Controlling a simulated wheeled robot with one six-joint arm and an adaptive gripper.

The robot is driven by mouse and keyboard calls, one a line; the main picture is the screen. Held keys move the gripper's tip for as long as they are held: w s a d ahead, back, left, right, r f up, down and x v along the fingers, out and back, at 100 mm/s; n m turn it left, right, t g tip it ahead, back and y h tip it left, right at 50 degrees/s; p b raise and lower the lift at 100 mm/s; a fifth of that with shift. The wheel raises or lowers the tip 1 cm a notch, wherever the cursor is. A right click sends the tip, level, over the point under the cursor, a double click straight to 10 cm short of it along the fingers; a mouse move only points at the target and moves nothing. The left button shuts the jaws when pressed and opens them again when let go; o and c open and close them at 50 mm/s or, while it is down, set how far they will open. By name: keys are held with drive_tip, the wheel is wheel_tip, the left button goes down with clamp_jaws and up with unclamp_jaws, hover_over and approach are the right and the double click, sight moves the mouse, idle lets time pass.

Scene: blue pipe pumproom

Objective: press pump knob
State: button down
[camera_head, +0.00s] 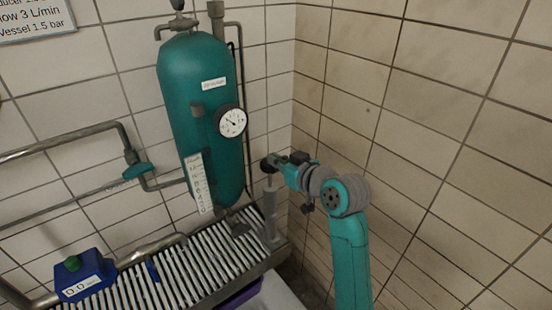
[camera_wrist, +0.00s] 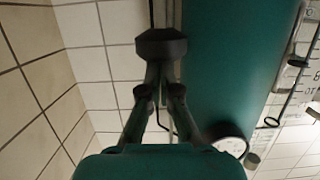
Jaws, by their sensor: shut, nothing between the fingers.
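The pump knob (camera_head: 267,166) is a dark cap on top of an upright grey pump cylinder (camera_head: 269,212), to the right of the teal tank. In the wrist view the black knob (camera_wrist: 160,43) shows just beyond my fingertips, with its grey shaft running toward the top edge. My gripper (camera_head: 277,161) is at the knob's right side in the head view. In the wrist view my gripper (camera_wrist: 162,70) has its two fingers converging at the knob. It is shut and empty. I cannot tell whether the tips touch the knob.
The teal tank (camera_head: 198,95) with a round gauge (camera_head: 232,122) stands close left of my gripper. Grey pipes with a green valve handle (camera_head: 136,170) run along the left wall. A blue box (camera_head: 82,278) with a green button sits on the slatted grate (camera_head: 205,262). Tiled walls meet behind.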

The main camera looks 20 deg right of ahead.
sight(270, 175)
wheel_tip(270, 175, down, 6)
idle(0.4)
